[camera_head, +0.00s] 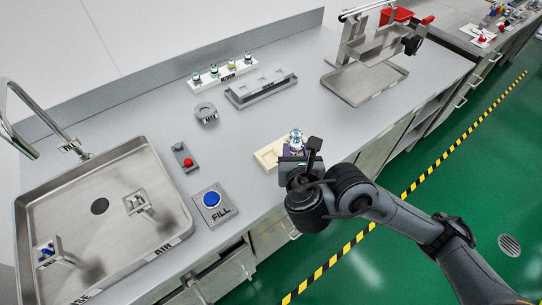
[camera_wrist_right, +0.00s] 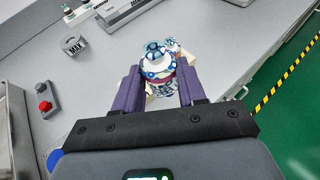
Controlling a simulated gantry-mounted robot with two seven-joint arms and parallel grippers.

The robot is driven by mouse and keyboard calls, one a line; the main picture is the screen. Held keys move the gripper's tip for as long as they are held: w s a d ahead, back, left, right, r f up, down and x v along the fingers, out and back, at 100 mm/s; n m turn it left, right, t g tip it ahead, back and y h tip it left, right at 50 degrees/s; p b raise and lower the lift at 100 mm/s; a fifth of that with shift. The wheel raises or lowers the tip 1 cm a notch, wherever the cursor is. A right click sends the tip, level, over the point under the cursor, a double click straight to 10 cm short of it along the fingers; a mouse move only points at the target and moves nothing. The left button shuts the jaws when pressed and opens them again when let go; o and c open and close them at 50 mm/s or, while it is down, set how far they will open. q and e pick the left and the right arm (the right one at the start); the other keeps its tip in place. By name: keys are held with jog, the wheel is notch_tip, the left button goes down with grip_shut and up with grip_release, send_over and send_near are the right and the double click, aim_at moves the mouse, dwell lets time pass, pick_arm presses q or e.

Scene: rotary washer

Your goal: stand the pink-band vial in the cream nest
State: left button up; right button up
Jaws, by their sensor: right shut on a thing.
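My right gripper (camera_head: 295,153) is shut on a clear vial (camera_head: 296,138) with a pale cap. In the right wrist view the vial (camera_wrist_right: 157,62) stands between the two purple fingers of the gripper (camera_wrist_right: 160,88), and a dark pinkish band shows low on it. The cream nest (camera_head: 266,156) lies on the bench just left of and behind the gripper in the head view. I cannot tell whether the vial's base touches the nest. My left gripper is not in view.
A white rack (camera_head: 223,74) with several vials stands at the back, beside a grey slotted block (camera_head: 261,88). A round grey part (camera_head: 206,113), a red-button box (camera_head: 185,158) and the blue FILL button (camera_head: 212,199) lie left. The sink (camera_head: 102,205) is far left; a metal tray (camera_head: 365,82) is back right.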

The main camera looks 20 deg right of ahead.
jog(key=w+a+f+b, duration=0.1)
jog(key=w, duration=0.1)
jog(key=w+a+f+b, duration=0.1)
jog(key=w+f+b, duration=0.1)
jog(key=w+a+f+b, duration=0.1)
jog(key=w, duration=0.1)
jog(key=shift+w+a+f, duration=0.2)
jog(key=shift+w+f, duration=0.1)
jog(key=shift+f, duration=0.05)
jog(key=shift+w+a+f+b, duration=0.15)
jog(key=shift+w+b, duration=0.2)
jog(key=shift+f+b, duration=1.3)
jog(key=shift+f, duration=0.65)
jog(key=shift+f, duration=0.2)
jog(key=o, duration=1)
jog(key=shift+o, duration=0.3)
jog(key=shift+r, duration=0.1)
